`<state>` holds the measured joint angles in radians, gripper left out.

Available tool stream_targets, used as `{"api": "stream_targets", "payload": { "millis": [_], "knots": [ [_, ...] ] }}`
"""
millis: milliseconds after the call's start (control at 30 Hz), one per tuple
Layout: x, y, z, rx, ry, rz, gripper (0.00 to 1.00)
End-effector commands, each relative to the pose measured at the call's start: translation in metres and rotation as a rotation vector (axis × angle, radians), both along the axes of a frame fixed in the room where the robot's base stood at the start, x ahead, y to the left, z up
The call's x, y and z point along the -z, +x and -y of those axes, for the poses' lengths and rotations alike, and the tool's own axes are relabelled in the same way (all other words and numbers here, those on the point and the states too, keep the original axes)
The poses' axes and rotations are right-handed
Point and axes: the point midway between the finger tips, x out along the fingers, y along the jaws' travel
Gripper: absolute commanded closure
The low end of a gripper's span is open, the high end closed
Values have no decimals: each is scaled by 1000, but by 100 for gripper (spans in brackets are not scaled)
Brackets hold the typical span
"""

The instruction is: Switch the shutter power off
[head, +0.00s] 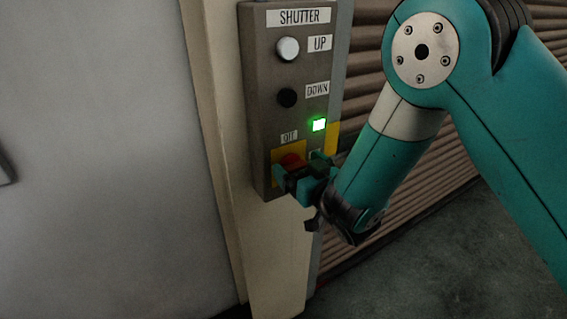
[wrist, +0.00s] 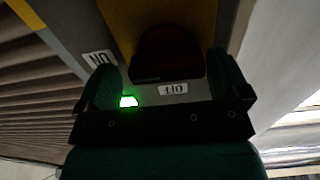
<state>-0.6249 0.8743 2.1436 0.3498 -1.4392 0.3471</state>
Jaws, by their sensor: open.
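The grey shutter control box (head: 262,95) is fixed to a post. Near its bottom, a red switch knob (head: 292,160) sits on a yellow plate (head: 281,153), with an OFF label above it. A green lamp (head: 319,124) is lit. My gripper (head: 294,180) is open at the knob and hides part of it. In the wrist view, which is upside down, the dark red knob (wrist: 167,50) lies between my spread fingers, with gaps on both sides. The OFF label (wrist: 173,89) and ON label (wrist: 98,58) show there. I cannot tell whether any finger touches the knob.
Above the knob are a white UP button (head: 288,49) and a black DOWN button (head: 287,97). A brown slatted shutter (head: 365,60) is behind my arm at right. A plain pale wall (head: 100,120) fills the left. Dark floor (head: 430,260) is lower right.

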Motion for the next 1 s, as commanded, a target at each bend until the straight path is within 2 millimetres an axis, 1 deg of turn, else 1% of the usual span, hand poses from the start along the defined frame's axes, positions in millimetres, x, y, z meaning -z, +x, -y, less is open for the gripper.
{"api": "stream_targets", "payload": {
  "millis": [333,367,400,467,500,567,833,1000],
  "knots": [
    [0,-2,-14,-18,0,0,6],
    [0,-2,-15,-18,0,0,11],
    [0,-2,-15,-19,0,0,20],
    [0,-2,-15,-19,0,0,34],
    [0,-2,-15,-19,0,0,43],
    [0,-2,-15,-19,0,0,56],
    [0,-2,-14,-17,-12,9,56],
    [1,-2,-14,-16,-63,44,56]
  ]
}}
